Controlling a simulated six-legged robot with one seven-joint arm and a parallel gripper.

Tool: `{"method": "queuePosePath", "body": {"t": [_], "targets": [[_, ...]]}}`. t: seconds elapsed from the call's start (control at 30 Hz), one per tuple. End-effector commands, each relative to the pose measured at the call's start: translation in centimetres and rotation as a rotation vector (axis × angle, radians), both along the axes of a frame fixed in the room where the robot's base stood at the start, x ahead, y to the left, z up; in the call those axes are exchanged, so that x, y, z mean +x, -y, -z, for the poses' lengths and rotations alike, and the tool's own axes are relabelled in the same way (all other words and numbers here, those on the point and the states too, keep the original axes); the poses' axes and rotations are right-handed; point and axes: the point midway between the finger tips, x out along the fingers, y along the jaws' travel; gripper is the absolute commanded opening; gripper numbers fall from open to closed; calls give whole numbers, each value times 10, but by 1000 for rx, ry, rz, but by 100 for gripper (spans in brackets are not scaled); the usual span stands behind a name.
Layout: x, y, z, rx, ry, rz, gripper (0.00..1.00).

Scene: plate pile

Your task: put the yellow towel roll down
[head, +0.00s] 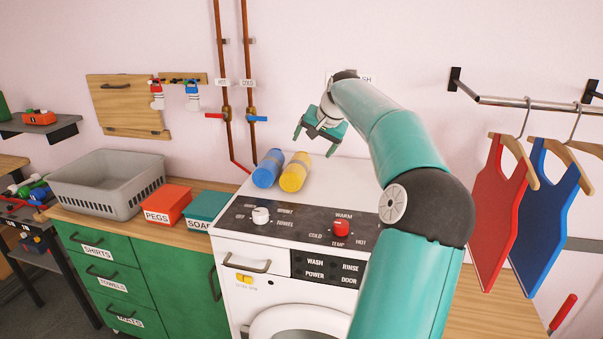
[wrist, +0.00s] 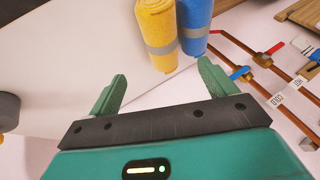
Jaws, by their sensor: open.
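The yellow towel roll (head: 295,172) lies on the white top of the washing machine (head: 338,187), with a grey band around its middle. It also shows in the wrist view (wrist: 157,30). A blue towel roll (head: 268,168) lies close beside it on the left, and in the wrist view (wrist: 195,22) it is on the right. My gripper (head: 316,142) is open and empty, above the back of the machine top. In the wrist view its fingers (wrist: 160,88) are spread, with the yellow roll beyond them and apart from them.
A grey basket (head: 108,190), a red PEGS box (head: 167,203) and a teal SOAP box (head: 205,208) stand on the left counter. Copper pipes (head: 249,80) run up the wall behind. Red and blue garments (head: 497,215) hang at right. The machine top right of the rolls is clear.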

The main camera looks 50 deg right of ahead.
Motion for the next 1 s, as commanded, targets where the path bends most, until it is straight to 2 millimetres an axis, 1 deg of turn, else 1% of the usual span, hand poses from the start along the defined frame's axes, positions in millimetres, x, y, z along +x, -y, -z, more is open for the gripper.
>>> {"method": "queuePosePath", "body": {"t": [0.07, 0.17, 0.5, 0.6, 0.77, 1.0], "targets": [[1, -1, -3, 40, 19, 23, 84], [6, 0, 2, 55, 24, 33, 84], [43, 9, 53, 52, 23, 30, 84], [49, 12, 63, 51, 22, 31, 84], [54, 14, 72, 49, 23, 30, 84], [70, 21, 102, 51, 23, 29, 84]]}}
